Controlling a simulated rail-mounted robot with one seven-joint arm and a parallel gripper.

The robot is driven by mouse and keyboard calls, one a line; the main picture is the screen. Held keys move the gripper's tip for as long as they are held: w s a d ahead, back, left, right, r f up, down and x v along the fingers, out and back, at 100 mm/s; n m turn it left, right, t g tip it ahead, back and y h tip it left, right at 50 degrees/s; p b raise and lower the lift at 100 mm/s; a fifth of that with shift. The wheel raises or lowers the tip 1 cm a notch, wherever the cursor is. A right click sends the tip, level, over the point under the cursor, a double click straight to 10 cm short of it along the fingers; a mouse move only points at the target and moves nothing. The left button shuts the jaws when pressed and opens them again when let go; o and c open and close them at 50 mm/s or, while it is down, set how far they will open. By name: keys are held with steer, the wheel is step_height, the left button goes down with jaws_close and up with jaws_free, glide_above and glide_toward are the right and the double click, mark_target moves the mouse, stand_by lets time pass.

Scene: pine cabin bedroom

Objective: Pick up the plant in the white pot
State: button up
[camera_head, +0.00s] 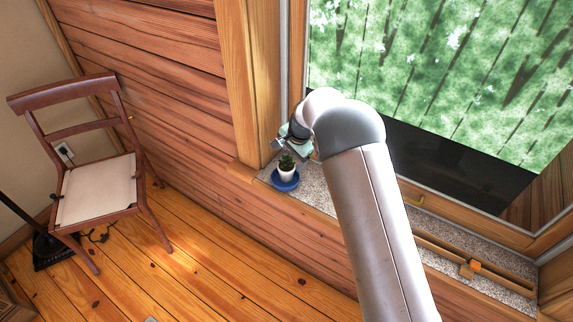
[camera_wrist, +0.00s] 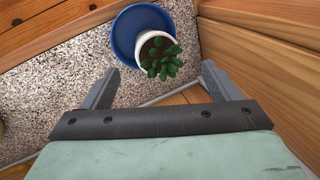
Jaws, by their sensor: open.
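The plant (camera_head: 286,161) is a small green succulent in a white pot (camera_head: 287,174). The pot stands on a blue saucer (camera_head: 285,185) on the speckled window sill. In the wrist view the plant (camera_wrist: 162,59), the white pot (camera_wrist: 141,42) and the blue saucer (camera_wrist: 121,38) lie just beyond the fingers, near the top middle. My gripper (camera_wrist: 155,80) is open and empty, its two grey fingers spread with the plant ahead of the gap. In the head view my gripper (camera_head: 289,148) is close to the plant, partly hidden by my wrist.
The window frame post (camera_head: 253,80) rises close behind the plant. The speckled sill (camera_head: 318,194) runs right, with a wooden piece with an orange part (camera_head: 474,267) farther along. A wooden chair (camera_head: 95,190) stands on the left. Floor between chair and sill is mostly clear.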

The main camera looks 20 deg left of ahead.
steer(key=shift+p+x, duration=0.9)
steer(key=shift+x, duration=2.6)
steer(key=c, duration=0.9)
steer(key=shift+o, duration=0.2)
steer(key=shift+r, duration=0.1)
